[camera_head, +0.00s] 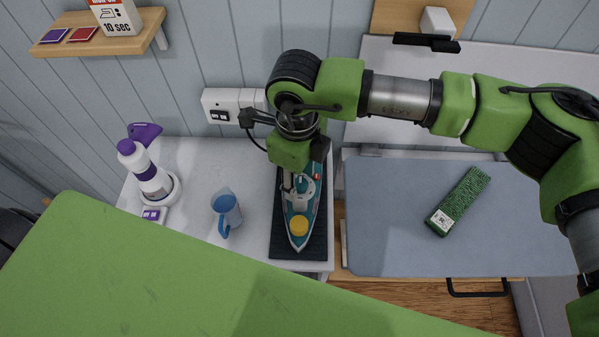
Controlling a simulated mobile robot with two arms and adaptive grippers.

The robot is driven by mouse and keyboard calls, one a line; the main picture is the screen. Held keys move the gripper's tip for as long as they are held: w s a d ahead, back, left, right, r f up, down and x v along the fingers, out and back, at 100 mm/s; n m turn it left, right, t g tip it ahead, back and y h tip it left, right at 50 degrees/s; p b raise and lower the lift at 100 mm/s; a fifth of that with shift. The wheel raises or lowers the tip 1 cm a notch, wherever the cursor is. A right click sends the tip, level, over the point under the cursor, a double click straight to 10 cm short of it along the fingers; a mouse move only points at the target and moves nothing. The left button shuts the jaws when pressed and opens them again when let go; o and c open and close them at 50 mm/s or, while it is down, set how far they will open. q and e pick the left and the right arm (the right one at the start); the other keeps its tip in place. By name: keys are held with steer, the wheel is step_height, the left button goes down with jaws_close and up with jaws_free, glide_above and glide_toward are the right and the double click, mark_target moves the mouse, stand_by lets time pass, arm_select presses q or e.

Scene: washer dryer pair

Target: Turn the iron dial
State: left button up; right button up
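The teal iron (294,237) lies on a dark rest on the white counter, with its pointed end toward the bottom of the picture. A round yellow disc (299,226), which looks like the dial, sits on the iron near that end. My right gripper (294,187) points down over the far half of the iron, a little beyond the yellow disc. It hides part of the iron's body. Its fingertips are small and partly hidden, so I cannot tell whether they are open or touch the iron. My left gripper is not in view.
A blue jug (227,214) and a white and purple bottle (148,172) stand on the counter (257,190) left of the iron. A wall socket (222,104) is behind.

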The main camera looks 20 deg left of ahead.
steer(key=shift+f, duration=0.15)
steer(key=c, duration=1.1)
steer(key=shift+f+b, duration=0.15)
steer(key=shift+b, duration=0.5)
steer(key=shift+c, duration=0.2)
steer(key=m+b, duration=0.9)
steer(key=b, duration=0.5)
steer(key=shift+w+f, duration=0.1)
steer(key=shift+r+m+b, duration=0.15)
steer(key=shift+m+b, duration=0.6)
steer(key=shift+b, duration=0.05)
steer(key=shift+r+m+b, duration=0.15)
steer(key=shift+m+b, duration=0.6)
steer(key=o, duration=1.1)
steer(key=shift+o, duration=0.2)
